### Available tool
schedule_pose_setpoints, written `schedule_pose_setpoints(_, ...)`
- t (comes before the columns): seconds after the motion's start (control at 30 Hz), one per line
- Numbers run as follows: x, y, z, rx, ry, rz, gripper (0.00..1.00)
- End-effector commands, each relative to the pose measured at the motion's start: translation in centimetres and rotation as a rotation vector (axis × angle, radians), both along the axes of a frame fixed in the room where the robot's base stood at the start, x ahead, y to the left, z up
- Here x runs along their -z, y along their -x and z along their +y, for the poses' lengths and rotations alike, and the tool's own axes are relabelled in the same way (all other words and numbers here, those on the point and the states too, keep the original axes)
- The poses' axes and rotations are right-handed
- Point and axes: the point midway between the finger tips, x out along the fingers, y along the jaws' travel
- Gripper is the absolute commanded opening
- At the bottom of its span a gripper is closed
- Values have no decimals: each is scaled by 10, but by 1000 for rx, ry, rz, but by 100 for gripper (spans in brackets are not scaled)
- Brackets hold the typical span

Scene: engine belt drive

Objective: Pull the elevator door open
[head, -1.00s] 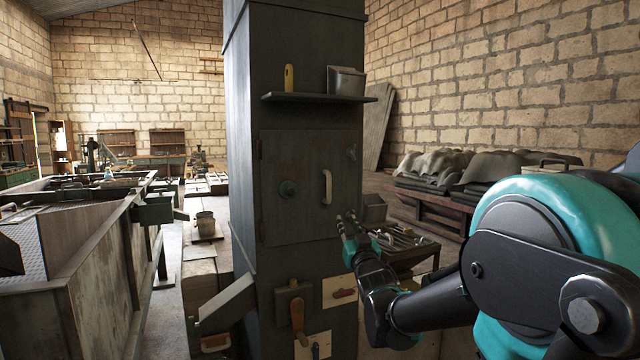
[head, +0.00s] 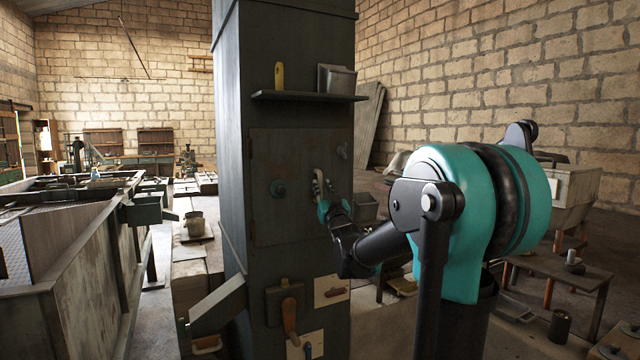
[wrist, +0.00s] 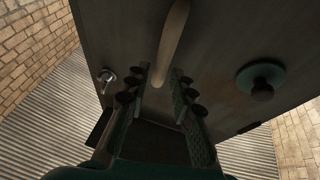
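The elevator door (head: 290,225) is a dark flat panel on the front of a tall metal column, and it looks closed and flush. It carries a green round knob (head: 278,188), which also shows in the wrist view (wrist: 261,80). A small latch (head: 341,150) sits at its upper right. The pale curved handle (wrist: 170,40) shows in the wrist view, with its lower end between my two fingers. My gripper (wrist: 161,72) is open, with a finger on each side of the handle and visible gaps. In the head view my gripper (head: 321,190) is at the handle and hides most of it.
A shelf (head: 300,97) above the door holds a yellow-handled item and a metal box. Below the door are a lever (head: 289,318) and a sloping chute (head: 218,297). A low table (head: 565,270) stands at the right. A large metal tank (head: 85,260) stands at the left.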

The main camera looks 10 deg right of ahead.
Motion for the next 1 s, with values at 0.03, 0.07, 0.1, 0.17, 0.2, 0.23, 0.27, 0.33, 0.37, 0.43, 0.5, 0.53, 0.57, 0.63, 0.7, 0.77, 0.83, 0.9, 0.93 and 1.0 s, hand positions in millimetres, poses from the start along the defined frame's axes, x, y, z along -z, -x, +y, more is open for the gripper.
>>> schedule_pose_setpoints(0.03, -3, -8, 1, 0, -1, 0, 24)
schedule_pose_setpoints(0.07, -5, -12, 1, 0, -1, 0, 24)
schedule_pose_setpoints(0.1, -7, -16, 2, 0, -1, 0, 24)
schedule_pose_setpoints(0.17, -9, -21, 3, -1, -2, 0, 24)
schedule_pose_setpoints(0.2, -10, -24, 3, 0, -1, 0, 24)
schedule_pose_setpoints(0.23, -11, -26, 3, 0, -1, 0, 24)
schedule_pose_setpoints(0.27, -12, -28, 3, 0, -1, 0, 24)
schedule_pose_setpoints(0.33, -12, -30, 4, 0, -1, 0, 24)
schedule_pose_setpoints(0.37, -13, -31, 4, 0, -1, 0, 24)
schedule_pose_setpoints(0.43, -13, -31, 4, 0, -1, 0, 24)
schedule_pose_setpoints(0.5, -13, -31, 4, 0, -1, 0, 24)
schedule_pose_setpoints(0.53, -13, -31, 4, 0, -1, 0, 24)
schedule_pose_setpoints(0.57, -13, -31, 4, 0, -1, 0, 24)
schedule_pose_setpoints(0.63, -13, -31, 4, 0, -1, 0, 21)
schedule_pose_setpoints(0.7, -13, -31, 4, 0, -1, 0, 13)
schedule_pose_setpoints(0.77, -13, -31, 4, 0, -1, 0, 5)
schedule_pose_setpoints(0.83, -13, -31, 4, 0, -1, 0, 0)
schedule_pose_setpoints(0.9, -13, -31, 4, 0, -1, 0, 0)
schedule_pose_setpoints(0.93, -13, -31, 4, 0, -1, 0, 0)
schedule_pose_setpoints(1.0, -13, -31, 4, 0, -1, 0, 0)
